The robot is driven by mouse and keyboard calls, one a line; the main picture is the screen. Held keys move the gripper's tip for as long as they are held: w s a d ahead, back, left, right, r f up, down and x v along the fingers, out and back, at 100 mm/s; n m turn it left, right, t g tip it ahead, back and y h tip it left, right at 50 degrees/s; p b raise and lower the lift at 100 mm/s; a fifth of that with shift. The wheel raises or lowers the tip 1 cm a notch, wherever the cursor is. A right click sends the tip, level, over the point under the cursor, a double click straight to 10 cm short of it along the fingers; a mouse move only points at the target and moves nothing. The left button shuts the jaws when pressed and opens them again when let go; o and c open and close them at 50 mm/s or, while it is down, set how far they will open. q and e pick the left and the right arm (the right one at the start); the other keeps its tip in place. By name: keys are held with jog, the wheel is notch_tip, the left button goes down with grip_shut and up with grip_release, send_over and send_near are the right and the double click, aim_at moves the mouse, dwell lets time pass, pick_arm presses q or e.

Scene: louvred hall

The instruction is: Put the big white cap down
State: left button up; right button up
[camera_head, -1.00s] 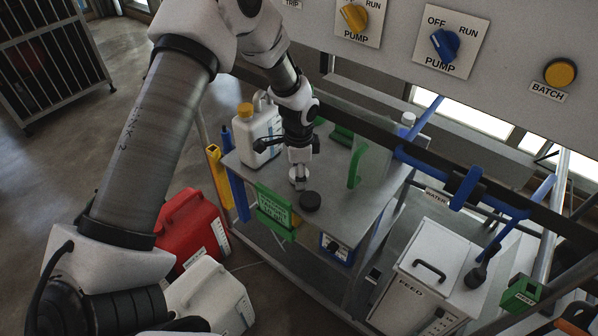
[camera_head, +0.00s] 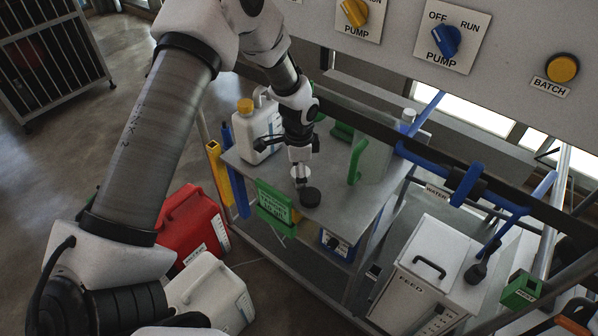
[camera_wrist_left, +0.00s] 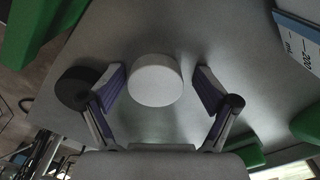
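The big white cap (camera_wrist_left: 155,80) sits between the two fingers of my left gripper (camera_wrist_left: 159,82) in the left wrist view, top face towards the camera. A gap shows on each side, so the open fingers stand around it without gripping it. It looks to be at the grey bench top (camera_head: 345,205), though its underside is hidden. In the head view my left gripper (camera_head: 301,170) points down over the bench, and the cap is hard to make out there. A black round cap (camera_head: 310,197) lies close beside; it also shows outside the left finger in the wrist view (camera_wrist_left: 76,86). My right gripper is not in view.
A white jug with a yellow cap (camera_head: 246,130) stands at the bench's back left. A green sign (camera_head: 273,207) hangs at the front edge, and a green handle (camera_head: 356,162) rises to the right. Red (camera_head: 190,228) and white (camera_head: 208,292) canisters stand on the floor.

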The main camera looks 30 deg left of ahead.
pick_arm(q)
notch_tip(320, 180, up, 9)
jog(key=shift+f, duration=0.1)
dwell(0.7)
